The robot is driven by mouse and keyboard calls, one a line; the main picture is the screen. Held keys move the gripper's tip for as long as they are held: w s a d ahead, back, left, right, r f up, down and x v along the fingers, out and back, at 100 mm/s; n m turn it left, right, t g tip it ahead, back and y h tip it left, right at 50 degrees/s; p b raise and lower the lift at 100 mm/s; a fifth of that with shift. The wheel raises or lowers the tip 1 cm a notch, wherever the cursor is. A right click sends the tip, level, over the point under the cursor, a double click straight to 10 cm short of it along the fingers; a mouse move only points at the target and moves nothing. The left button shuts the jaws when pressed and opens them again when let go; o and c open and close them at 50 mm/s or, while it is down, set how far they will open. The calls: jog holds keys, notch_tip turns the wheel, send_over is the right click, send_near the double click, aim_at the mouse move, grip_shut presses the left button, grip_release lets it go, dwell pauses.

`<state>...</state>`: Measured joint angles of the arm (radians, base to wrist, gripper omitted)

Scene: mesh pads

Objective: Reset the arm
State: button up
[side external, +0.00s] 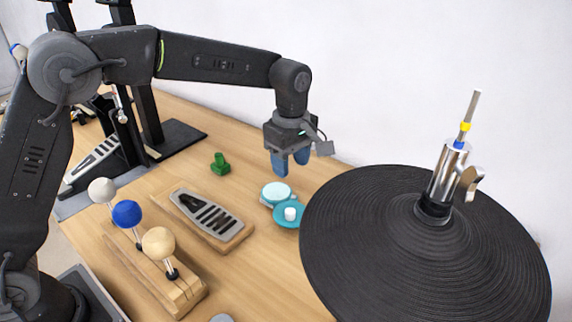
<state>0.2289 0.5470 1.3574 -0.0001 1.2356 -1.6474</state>
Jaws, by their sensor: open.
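My gripper (290,161) shows in the side external view, near the back of the wooden table (270,283). It points down with its blue fingers apart. It is open, with nothing seen between the fingers. It hangs above and a little behind a pale teal round piece (276,191) and a teal dish (289,215) with a small white piece (291,213) on it. My arm reaches from the left across the top of the view, bent at the elbow.
A large black cymbal (370,235) with a metal post (443,172) fills the right. A grey slotted pedal (205,212) lies on a wooden block mid-table, with a green piece (220,163) behind it. White, blue (126,213) and tan ball-headed beaters stand at front left.

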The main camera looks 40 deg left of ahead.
jog(key=s+a+r+m+t, duration=0.1)
jog(key=s+a+r+m, duration=0.3)
jog(key=s+r, duration=0.2)
jog(key=s+a+m+t, duration=0.2)
jog(key=s+m, duration=0.4)
jog(key=s, duration=0.4)
jog(key=s+a+m+t, duration=0.2)
jog(key=s+a+m, duration=0.3)
jog(key=s, duration=0.6)
jog(key=shift+s+r+m+t, duration=0.2)
jog(key=shift+s+m+t, duration=0.1)
jog(key=shift+m, duration=0.3)
